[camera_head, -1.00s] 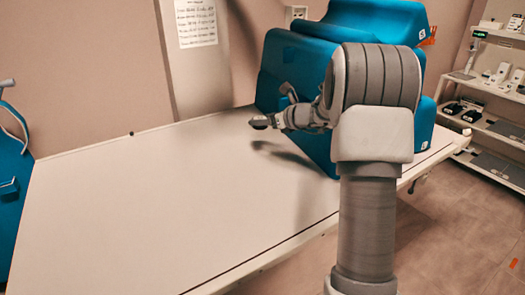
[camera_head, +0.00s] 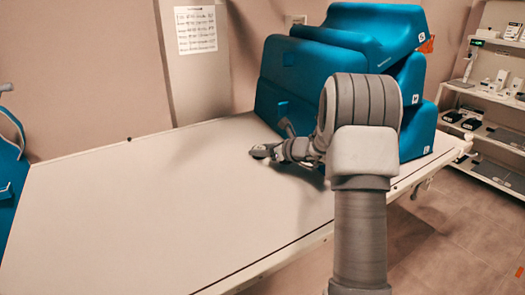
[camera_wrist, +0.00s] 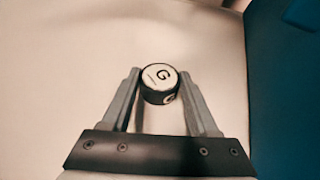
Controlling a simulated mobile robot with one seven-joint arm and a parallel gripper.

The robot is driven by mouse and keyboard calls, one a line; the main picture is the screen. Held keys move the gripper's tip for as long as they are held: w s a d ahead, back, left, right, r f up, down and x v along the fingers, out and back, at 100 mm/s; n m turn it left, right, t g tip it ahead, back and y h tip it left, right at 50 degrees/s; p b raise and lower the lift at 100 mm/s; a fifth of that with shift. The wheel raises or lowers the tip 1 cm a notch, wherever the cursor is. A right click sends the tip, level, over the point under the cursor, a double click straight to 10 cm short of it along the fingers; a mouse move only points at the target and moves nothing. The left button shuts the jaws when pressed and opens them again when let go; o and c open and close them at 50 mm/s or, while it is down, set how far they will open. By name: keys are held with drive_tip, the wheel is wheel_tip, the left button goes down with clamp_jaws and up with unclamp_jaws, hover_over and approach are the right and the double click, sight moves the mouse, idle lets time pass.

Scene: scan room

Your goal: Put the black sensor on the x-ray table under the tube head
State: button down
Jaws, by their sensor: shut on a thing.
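My gripper (camera_wrist: 158,92) is shut on the black sensor (camera_wrist: 160,97), a small round puck with black sides and a white top marked "G". The sensor sits upright between the fingertips in the wrist view. In the head view my gripper (camera_head: 262,153) is low over the white x-ray table (camera_head: 150,210), just in front of the blue blocks. I cannot tell whether the sensor touches the table. The sensor is too small to make out clearly in the head view. The tube head is not clearly visible in either view.
Stacked blue blocks (camera_head: 330,65) stand on the table's far right part, close to my gripper. A shelf (camera_head: 490,95) with small devices stands at the far right. A blue object (camera_head: 10,160) is at the left edge. The table's left and middle are clear.

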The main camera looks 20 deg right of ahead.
drive_tip(key=shift+c, duration=0.8)
unclamp_jaws()
drive_tip(key=shift+s+d+r, duration=0.1)
drive_tip(key=shift+s+r, duration=0.05)
drive_tip(key=shift+r, duration=0.05)
drive_tip(key=p+v, duration=0.2)
drive_tip(key=v, duration=0.9)
drive_tip(key=shift+s+d+r, duration=0.1)
drive_tip(key=shift+s+d, duration=0.05)
drive_tip(key=shift+s, duration=0.15)
